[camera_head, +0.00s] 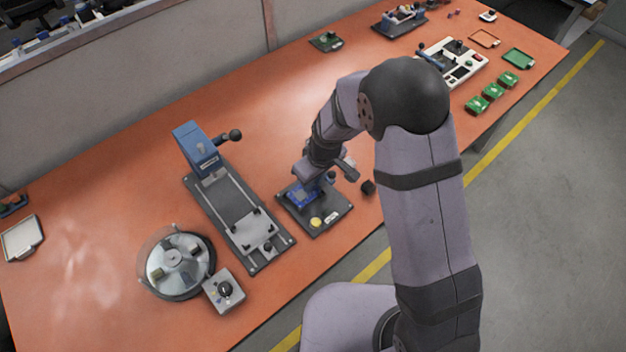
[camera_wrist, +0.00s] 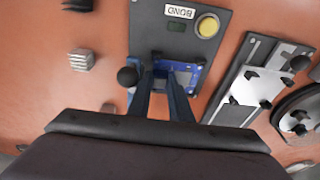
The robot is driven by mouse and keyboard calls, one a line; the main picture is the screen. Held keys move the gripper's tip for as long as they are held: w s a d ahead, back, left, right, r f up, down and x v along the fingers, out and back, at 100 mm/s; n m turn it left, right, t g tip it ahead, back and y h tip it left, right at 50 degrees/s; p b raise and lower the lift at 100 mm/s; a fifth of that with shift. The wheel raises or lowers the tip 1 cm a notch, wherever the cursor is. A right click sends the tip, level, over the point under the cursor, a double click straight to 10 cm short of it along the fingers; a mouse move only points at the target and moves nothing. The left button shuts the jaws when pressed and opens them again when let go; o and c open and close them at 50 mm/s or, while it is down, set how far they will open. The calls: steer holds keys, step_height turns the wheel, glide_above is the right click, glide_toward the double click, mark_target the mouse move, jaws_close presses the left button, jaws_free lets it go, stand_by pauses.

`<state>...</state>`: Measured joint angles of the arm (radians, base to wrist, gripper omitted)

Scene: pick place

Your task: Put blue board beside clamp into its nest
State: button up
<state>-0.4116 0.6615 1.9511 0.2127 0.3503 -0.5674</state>
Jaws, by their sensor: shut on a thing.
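A blue board (camera_head: 299,196) is at the back part of a dark station (camera_head: 318,228) with a yellow button and a label. The board also shows in the wrist view (camera_wrist: 188,76), partly hidden by my fingers. My gripper (camera_wrist: 161,72) is shut on the blue board, pointing down at the station. In the head view my wrist hides much of the board, and I cannot tell whether it rests on the station or is slightly above it. A round black knob (camera_wrist: 127,76) is close beside my fingers.
A blue press (camera_head: 198,150) on a long dark base with a pinned light plate (camera_head: 250,233) stands left of the station. A round dish fixture (camera_head: 177,264) and a dial box (camera_head: 224,291) are farther left. Green boards (camera_head: 492,92) lie at the far right.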

steer(key=o, duration=1)
steer(key=shift+a, duration=0.1)
steer(key=shift+c, duration=0.2)
steer(key=shift+w, duration=0.1)
steer(key=c, duration=0.4)
steer(key=shift+o, duration=0.2)
steer(key=shift+r, duration=0.2)
steer(key=shift+r+p, duration=2.7)
steer(key=shift+r, duration=0.6)
